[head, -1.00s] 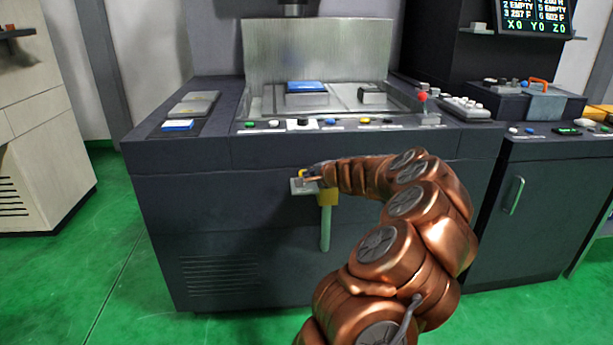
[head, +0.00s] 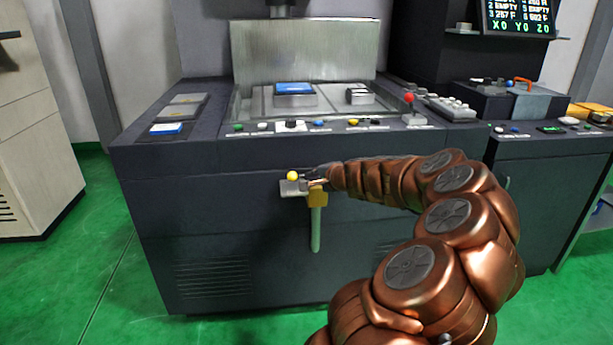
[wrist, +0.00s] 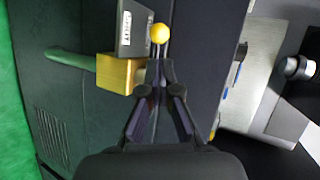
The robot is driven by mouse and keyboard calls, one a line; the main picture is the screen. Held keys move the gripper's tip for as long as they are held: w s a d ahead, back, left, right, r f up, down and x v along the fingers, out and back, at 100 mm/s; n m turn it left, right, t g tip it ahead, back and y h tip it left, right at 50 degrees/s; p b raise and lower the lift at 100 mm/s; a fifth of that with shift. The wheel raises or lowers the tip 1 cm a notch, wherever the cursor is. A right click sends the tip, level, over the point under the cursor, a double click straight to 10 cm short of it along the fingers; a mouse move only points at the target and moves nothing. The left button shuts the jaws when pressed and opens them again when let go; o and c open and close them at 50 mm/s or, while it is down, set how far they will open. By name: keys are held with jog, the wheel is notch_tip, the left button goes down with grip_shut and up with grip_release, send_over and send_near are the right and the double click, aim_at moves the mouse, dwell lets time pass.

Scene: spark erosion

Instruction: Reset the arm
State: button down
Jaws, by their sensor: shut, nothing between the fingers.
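My arm (head: 440,205) is copper-coloured and reaches from the lower right to the front of the dark machine. My gripper (head: 309,180) is shut and empty at a small fixture on the machine's front. In the wrist view, the gripper's fingertips (wrist: 159,64) are together just short of a yellow ball knob (wrist: 159,33). The knob (head: 292,176) also shows in the head view, just left of the fingertips. I cannot tell whether they touch it. Beside them are a gold block (wrist: 120,73), a grey labelled plate (wrist: 134,30) and a green handle (wrist: 70,59).
The dark machine (head: 215,215) fills the middle, with a row of buttons (head: 290,125) and a red-topped joystick (head: 409,99) along its top. A dark cabinet stands at right and a beige cabinet (head: 30,130) at left. Green floor (head: 75,235) is clear at left.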

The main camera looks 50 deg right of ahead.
jog(key=shift+v, duration=2.65)
